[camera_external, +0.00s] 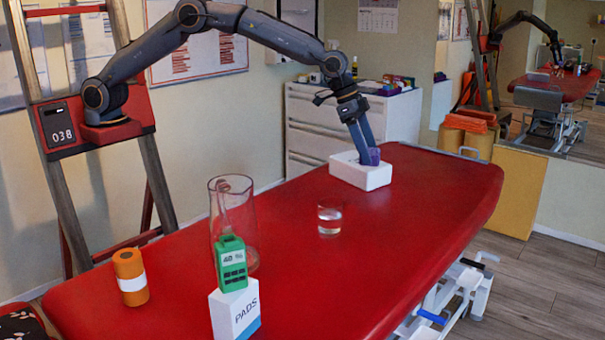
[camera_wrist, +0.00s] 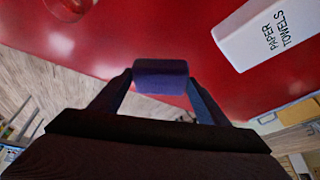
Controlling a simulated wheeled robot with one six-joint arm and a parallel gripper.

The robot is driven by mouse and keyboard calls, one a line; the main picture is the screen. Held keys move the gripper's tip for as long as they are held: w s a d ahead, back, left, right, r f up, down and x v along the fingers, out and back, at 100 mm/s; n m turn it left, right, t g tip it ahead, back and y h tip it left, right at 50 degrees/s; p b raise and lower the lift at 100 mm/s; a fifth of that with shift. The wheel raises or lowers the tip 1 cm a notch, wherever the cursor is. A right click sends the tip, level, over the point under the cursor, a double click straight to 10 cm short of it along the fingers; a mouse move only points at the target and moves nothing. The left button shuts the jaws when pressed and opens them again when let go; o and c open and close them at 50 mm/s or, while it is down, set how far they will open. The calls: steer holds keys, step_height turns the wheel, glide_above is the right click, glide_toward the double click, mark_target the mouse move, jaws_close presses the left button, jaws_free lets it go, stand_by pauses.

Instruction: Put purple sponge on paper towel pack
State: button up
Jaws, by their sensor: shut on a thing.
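The purple sponge (camera_wrist: 160,76) is held between the two fingers of my gripper (camera_wrist: 160,92) in the wrist view. In the external view, my gripper (camera_external: 368,150) points down at the far end of the red table, with the sponge (camera_external: 374,157) at its fingertips. The white paper towel pack (camera_external: 360,178) lies flat on the table there; the sponge overlaps it in this view. In the wrist view the pack (camera_wrist: 262,40), lettered PAPER TOWELS, is at the upper right, apart from the sponge in the picture. The height of the sponge is unclear.
On the red table (camera_external: 330,270) stand a small clear glass (camera_external: 330,220), a tall clear jug (camera_external: 235,205), a green device (camera_external: 231,268) on a white PADS box (camera_external: 236,312), and an orange roll (camera_external: 130,277). A white drawer cabinet (camera_external: 308,130) is behind. Table space around the small glass is clear.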

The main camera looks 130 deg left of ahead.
steer(key=s+a+r+n+y+p, duration=0.1)
steer(key=s+a+n+p, duration=0.15)
steer(key=s+a, duration=0.55)
steer(key=s+a+r+n+p, duration=0.1)
steer(key=s+a+r+p, duration=0.15)
steer(key=s+a, duration=0.6)
steer(key=p, duration=0.4)
glide_toward(356, 158)
steer(key=shift+g, duration=0.3)
steer(key=x, duration=0.5)
steer(key=shift+w+r, duration=0.1)
steer(key=shift+w, duration=0.2)
steer(key=shift+f+b, duration=0.2)
steer(key=shift+b, duration=0.1)
steer(key=o, duration=1)
steer(key=shift+o, duration=0.2)
steer(key=shift+r, duration=0.1)
